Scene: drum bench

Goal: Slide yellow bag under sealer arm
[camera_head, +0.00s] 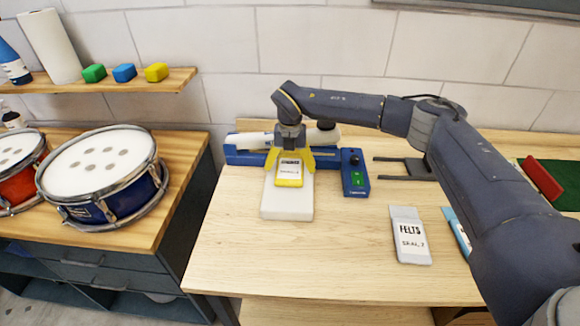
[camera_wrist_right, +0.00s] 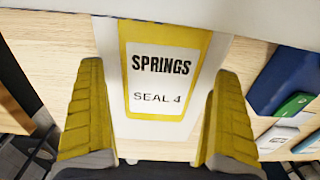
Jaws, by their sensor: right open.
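The yellow bag (camera_head: 289,181) lies flat on a white block in front of the sealer, its label reading SPRINGS, SEAL 4. It also shows in the right wrist view (camera_wrist_right: 160,128), between my finger pads with visible gaps on both sides. My right gripper (camera_head: 291,160) is open over the bag's far part; its yellow fingers (camera_wrist_right: 160,82) straddle the bag. The blue sealer (camera_head: 240,156) stands behind the block with a white arm (camera_head: 252,141) across it. My gripper hides the sealer's middle, so I cannot tell how far the bag reaches under the arm. My left gripper is not seen.
The white block (camera_head: 287,208) stands on the wooden bench. A blue control box (camera_head: 355,175) is right of the sealer. A grey FELTS bag (camera_head: 409,235) and a blue bag (camera_head: 456,232) lie to the right. Bare bench lies in front. Drums (camera_head: 100,165) stand left.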

